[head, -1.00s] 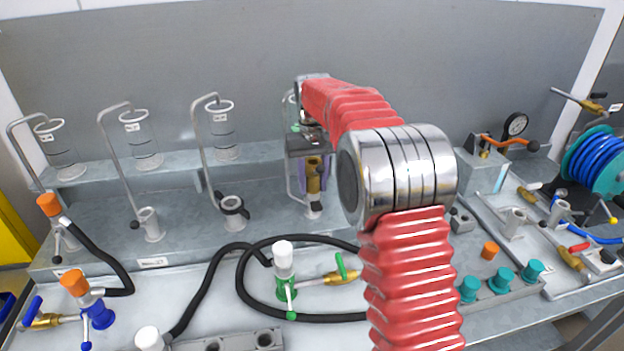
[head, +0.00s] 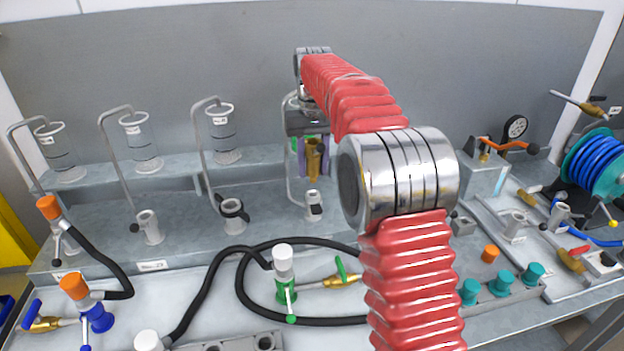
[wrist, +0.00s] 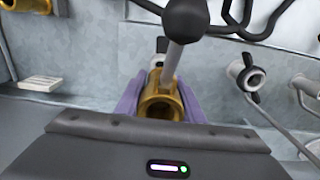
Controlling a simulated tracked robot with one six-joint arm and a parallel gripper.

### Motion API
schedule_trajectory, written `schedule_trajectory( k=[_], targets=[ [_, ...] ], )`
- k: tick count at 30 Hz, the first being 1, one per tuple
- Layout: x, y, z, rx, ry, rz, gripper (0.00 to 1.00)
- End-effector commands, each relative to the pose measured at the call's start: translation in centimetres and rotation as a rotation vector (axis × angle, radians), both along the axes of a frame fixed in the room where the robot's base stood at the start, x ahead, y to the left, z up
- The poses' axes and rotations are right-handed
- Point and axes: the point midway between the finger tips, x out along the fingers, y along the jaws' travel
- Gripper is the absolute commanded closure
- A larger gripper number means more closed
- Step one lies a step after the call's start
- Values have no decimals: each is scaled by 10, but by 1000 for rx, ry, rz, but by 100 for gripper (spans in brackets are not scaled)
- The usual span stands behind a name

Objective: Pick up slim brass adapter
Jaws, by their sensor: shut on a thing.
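The slim brass adapter (head: 314,160) is upright between the purple fingers of my gripper (head: 312,156), above the rear bench. In the wrist view its round open end (wrist: 160,106) shows between the purple fingers (wrist: 158,98). My gripper is shut on it. A short grey socket with a dark band (head: 314,206) stands just below, apart from the adapter's lower end.
Glass cylinders (head: 225,135) and bent metal pipes stand to the left. A similar socket with a black clamp (head: 234,214) is left of my gripper. In the wrist view a grey rod with a black ball (wrist: 184,18) crosses near the adapter.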

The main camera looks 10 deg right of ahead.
Motion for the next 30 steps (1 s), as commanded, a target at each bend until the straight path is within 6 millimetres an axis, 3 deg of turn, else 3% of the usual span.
schedule_trajectory(
  k=[3, 9, 30],
  targets=[
    [0, 0, 19, 0, -2, 0, 94],
    [0, 0, 35, 0, -1, 0, 94],
    [0, 0, 37, 0, 0, 0, 94]
  ],
)
